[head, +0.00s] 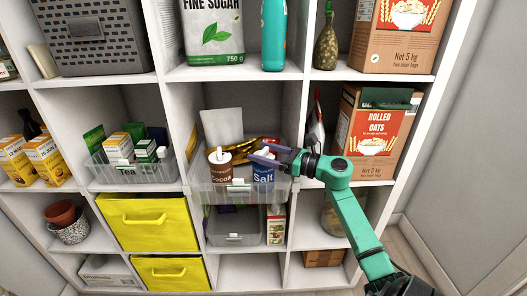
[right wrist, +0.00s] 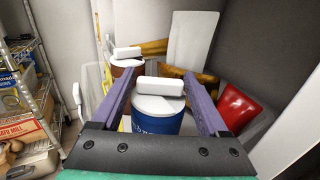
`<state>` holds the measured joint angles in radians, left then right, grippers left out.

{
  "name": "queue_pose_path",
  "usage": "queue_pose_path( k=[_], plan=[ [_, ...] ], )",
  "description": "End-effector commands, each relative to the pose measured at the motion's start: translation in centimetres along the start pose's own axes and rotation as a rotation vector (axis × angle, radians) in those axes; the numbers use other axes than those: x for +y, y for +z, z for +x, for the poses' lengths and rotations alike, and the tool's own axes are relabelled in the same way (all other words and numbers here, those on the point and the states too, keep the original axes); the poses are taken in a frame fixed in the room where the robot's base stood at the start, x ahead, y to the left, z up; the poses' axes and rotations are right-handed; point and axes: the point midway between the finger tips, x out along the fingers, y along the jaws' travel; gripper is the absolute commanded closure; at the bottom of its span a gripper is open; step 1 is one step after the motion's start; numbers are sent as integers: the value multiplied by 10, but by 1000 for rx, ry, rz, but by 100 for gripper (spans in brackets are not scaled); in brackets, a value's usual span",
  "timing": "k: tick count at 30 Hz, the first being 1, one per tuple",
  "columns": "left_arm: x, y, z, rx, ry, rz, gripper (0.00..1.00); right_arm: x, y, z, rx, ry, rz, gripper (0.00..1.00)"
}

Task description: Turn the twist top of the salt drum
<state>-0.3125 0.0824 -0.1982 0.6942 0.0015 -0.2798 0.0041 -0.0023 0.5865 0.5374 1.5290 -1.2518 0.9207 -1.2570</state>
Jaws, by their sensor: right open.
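The blue salt drum (head: 264,175) stands upright in a clear bin (head: 225,197) in the middle compartment of the shelf. Its white lid with the raised bar-shaped twist top (right wrist: 160,88) shows in the right wrist view. My right gripper (head: 262,153) is at the top of the drum, coming in from the right; it also shows in the right wrist view (right wrist: 160,74). Its two purple fingers are open, one on each side of the twist top, and I see gaps between them and the bar. In the head view the fingers partly hide the lid. My left gripper is not in view.
A brown cocoa drum (head: 221,172) with a similar white top stands close on the left in the same bin. A gold packet (head: 240,148) and a white packet (head: 222,124) are behind. Shelf dividers and a rolled oats box (head: 368,135) lie to the right.

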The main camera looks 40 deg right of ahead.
Motion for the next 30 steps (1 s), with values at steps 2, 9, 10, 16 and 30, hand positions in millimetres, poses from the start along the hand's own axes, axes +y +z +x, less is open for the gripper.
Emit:
queue_pose_path(
  k=[2, 9, 10, 16, 30],
  plan=[
    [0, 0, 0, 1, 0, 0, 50, 0, 0, 0, 0, -1, 0, 22],
    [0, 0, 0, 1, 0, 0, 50, 0, 0, 0, 0, -1, 1, 72],
    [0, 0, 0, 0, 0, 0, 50, 0, 0, 0, 0, 0, 1, 84],
    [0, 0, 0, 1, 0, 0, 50, 0, -1, 0, 0, -9, 2, 92],
    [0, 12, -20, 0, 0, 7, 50, 1, 4, -1, 1, -238, 3, 92]
  ],
)
